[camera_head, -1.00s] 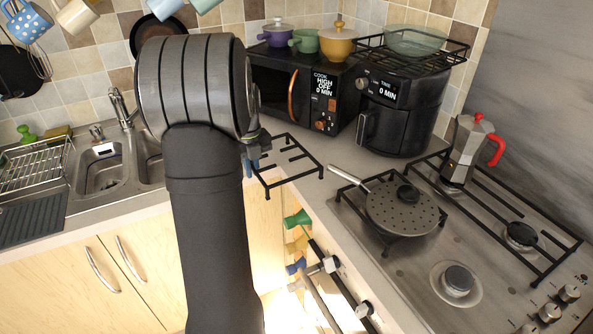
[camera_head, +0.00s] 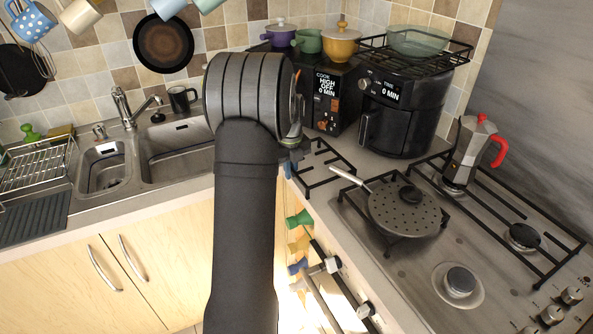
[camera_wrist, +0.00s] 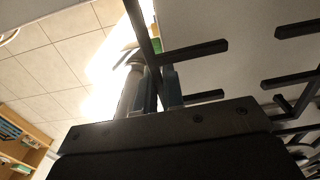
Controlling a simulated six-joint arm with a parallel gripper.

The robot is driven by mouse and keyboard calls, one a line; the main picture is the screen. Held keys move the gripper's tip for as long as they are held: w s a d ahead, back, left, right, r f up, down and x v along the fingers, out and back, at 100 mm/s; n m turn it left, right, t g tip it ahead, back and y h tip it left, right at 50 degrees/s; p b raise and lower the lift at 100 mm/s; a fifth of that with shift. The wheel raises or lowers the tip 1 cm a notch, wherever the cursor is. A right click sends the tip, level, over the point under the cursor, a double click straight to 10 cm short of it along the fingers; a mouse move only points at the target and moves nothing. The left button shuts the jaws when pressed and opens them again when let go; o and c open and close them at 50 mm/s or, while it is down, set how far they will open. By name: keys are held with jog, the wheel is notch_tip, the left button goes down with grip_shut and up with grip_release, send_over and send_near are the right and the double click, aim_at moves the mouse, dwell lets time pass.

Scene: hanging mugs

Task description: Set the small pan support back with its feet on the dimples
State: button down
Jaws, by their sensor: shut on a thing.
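The small pan support (camera_head: 326,182) is a black metal frame with short prongs, held above the counter just left of the hob (camera_head: 404,268). My gripper (camera_head: 289,166) is shut on its left side; my arm hides part of the frame. In the wrist view the fingers (camera_wrist: 150,88) close around a dark bar of the support (camera_wrist: 196,50). The front burner (camera_head: 459,281) on the hob is bare, with no support over it. I cannot make out the dimples.
A moka pot (camera_head: 472,152) stands on the rear support. An air fryer (camera_head: 404,115) and microwave (camera_head: 331,97) stand behind. The hob around the bare burner is free.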

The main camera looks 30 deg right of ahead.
jog(key=shift+d+f, duration=0.2)
jog(key=shift+d, duration=0.3)
jog(key=shift+d+f, duration=0.15)
jog(key=shift+d, duration=0.3)
jog(key=shift+f, duration=0.2)
jog(key=c, duration=1.5)
grip_release()
jog(key=shift+c, duration=0.2)
notch_tip(320, 180, up, 17)
jog(key=shift+s+a+r, duration=0.15)
